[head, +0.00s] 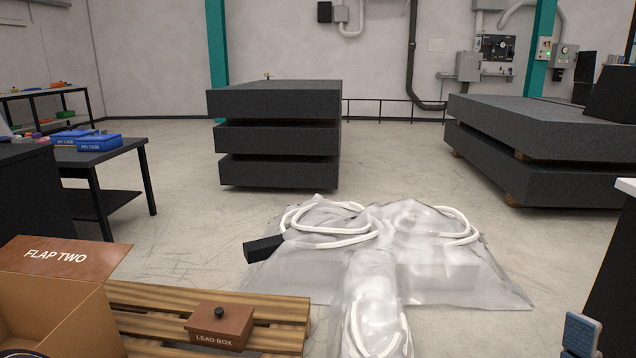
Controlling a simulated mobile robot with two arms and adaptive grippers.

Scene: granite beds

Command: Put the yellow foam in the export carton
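An open brown carton (60,322) is at the bottom left, cut off by the picture edge. Its raised flap reads "FLAP TWO" (62,257). No writing naming it the export carton shows, and most of its inside is hidden. I see no piece that is clearly yellow foam. At the bottom right edge is a blue-grey pad on a dark part (580,334), which looks like a fingertip of my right gripper. Only this one piece shows, so its opening cannot be seen.
A lead box (220,327) stands on a wooden pallet (265,305). Clear sheeting with white hoses (440,275) covers the floor ahead. Granite slabs (275,103) are stacked behind, more (550,160) at right. Blue cases (98,141) sit on a black table. Open floor lies between.

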